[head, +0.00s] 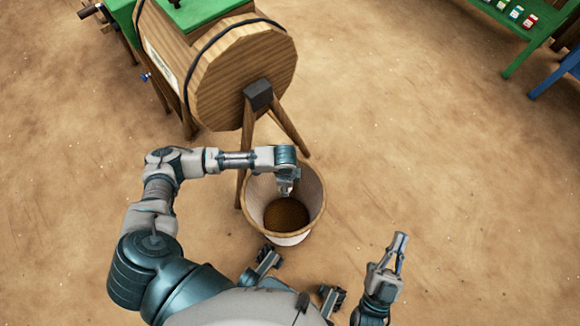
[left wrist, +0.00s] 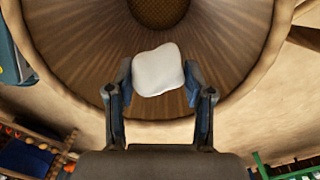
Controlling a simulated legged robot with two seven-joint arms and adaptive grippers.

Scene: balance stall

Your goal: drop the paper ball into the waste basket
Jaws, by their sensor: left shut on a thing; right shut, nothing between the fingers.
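The waste basket (head: 257,192) is a round, pale wooden-looking bucket with a brown bottom, standing upright on the ground in the head view. My left gripper (head: 287,188) is over its opening, pointing down. In the left wrist view the left gripper (left wrist: 160,85) is shut on the white paper ball (left wrist: 158,69), with the basket's inner wall (left wrist: 90,50) and dark bottom beyond it. The ball is hidden or too small to make out in the head view. My right gripper (head: 399,243) is shut and empty, to the right of the basket, above bare ground.
A wooden barrel (head: 240,75) on splayed legs stands just behind the basket, with a leg close to its rim. A green stand (head: 525,25) with small jars and a blue one (head: 560,75) are at the far right. The sandy ground on the right is clear.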

